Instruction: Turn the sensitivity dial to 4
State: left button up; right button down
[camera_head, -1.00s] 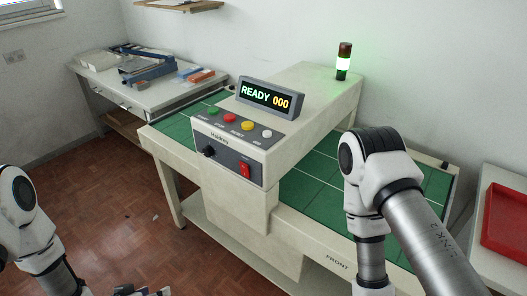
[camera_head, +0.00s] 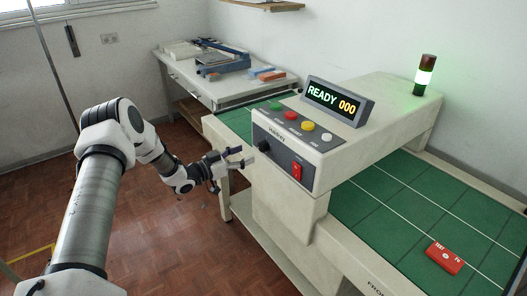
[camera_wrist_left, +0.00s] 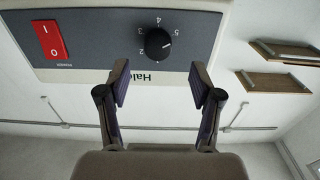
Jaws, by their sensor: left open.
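The sensitivity dial (camera_head: 263,146) is a black round knob on the grey front panel of the cream machine. It also shows in the left wrist view (camera_wrist_left: 157,45), upside down, with numbers including 2, 3, 4 and 5 around it. Its pointer setting is too small to tell surely. My left gripper (camera_head: 244,157) is open and empty, just in front of the panel, pointing at the dial. In the left wrist view its fingers (camera_wrist_left: 158,78) are spread, with the dial ahead between them and apart from both. My right gripper is not in view.
A red power switch (camera_head: 297,172) sits right of the dial. Several coloured buttons (camera_head: 292,117) line the top panel, below a display (camera_head: 338,101) reading READY 000. A red block (camera_head: 445,257) lies on the green surface (camera_head: 400,205). A side table (camera_head: 215,90) stands behind.

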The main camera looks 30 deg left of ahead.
aim_at(260, 148)
pick_arm(q)
jog(key=x, duration=0.5)
jog(key=shift+w+d, duration=0.15)
jog(key=shift+d, duration=0.15)
jog(key=shift+w, duration=0.25)
jog(key=shift+c, duration=0.3)
jog(key=c, duration=1.1)
